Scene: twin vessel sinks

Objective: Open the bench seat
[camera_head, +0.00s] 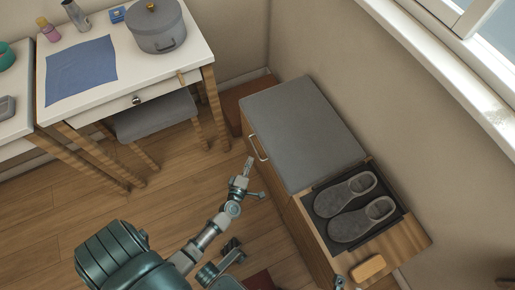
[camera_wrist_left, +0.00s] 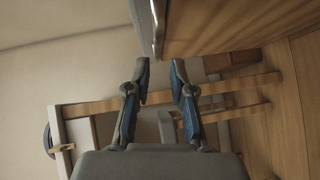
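The bench (camera_head: 280,190) is a wooden box with a grey cushioned seat (camera_head: 305,125), which lies flat and closed. A pale metal handle (camera_head: 258,147) is on its side below the seat's left edge. My left gripper (camera_head: 249,164) is close to this handle, pointing toward it. In the left wrist view its fingers (camera_wrist_left: 160,75) are apart and empty. The handle (camera_wrist_left: 157,25) shows just beyond the fingertips, against the wooden side (camera_wrist_left: 210,25), with no clear contact.
A tray (camera_head: 309,202) with grey slippers (camera_head: 361,208) sits on the bench's wooden end. A white table (camera_head: 125,85) with a grey pot (camera_head: 156,27) and a grey stool (camera_head: 155,115) stand at left. The wall is close behind the bench; the floor (camera_head: 60,215) before it is mostly clear.

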